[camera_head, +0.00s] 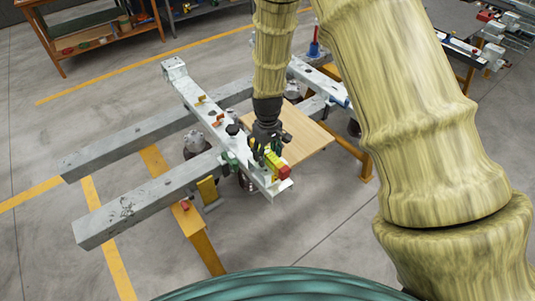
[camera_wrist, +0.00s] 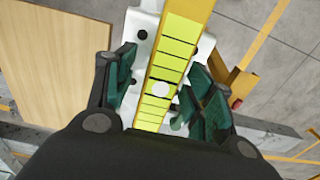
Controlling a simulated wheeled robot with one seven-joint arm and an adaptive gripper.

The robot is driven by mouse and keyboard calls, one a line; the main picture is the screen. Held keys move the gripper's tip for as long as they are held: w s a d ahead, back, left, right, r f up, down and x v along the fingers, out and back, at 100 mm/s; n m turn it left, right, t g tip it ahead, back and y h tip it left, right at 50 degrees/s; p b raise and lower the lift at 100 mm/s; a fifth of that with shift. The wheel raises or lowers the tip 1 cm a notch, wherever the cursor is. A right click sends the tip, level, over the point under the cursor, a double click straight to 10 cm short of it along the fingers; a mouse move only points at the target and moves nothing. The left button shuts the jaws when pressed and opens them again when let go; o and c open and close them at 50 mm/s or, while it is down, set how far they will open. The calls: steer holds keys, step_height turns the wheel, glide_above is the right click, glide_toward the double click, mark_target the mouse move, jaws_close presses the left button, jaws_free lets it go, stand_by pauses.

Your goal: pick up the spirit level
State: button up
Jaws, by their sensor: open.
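The spirit level looks like a yellow bar (camera_head: 272,163) with a red end, lying on the near end of the pale grey crossbeam in the head view. In the wrist view the yellow bar (camera_wrist: 182,36), with bright yellow segments and dark lines, runs up between the fingers. My gripper (camera_head: 264,152) is directly above it, pointing down. Its dark green finger pads (camera_wrist: 163,88) stand apart on either side of the bar, open. Small gaps seem to show beside the bar; contact is not clear. The bar's lower end is hidden by my gripper's body.
The grey crossbeam (camera_head: 196,97) carries small orange and dark parts near my gripper. Long grey beams (camera_head: 130,205) reach left. A wooden board (camera_head: 301,142) lies just right of my gripper. Yellow trestle legs (camera_head: 203,245) stand below. A workbench (camera_head: 95,37) is far back left.

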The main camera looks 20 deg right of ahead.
steer(key=shift+f, duration=0.2)
jaws_close()
steer(key=shift+r, duration=0.1)
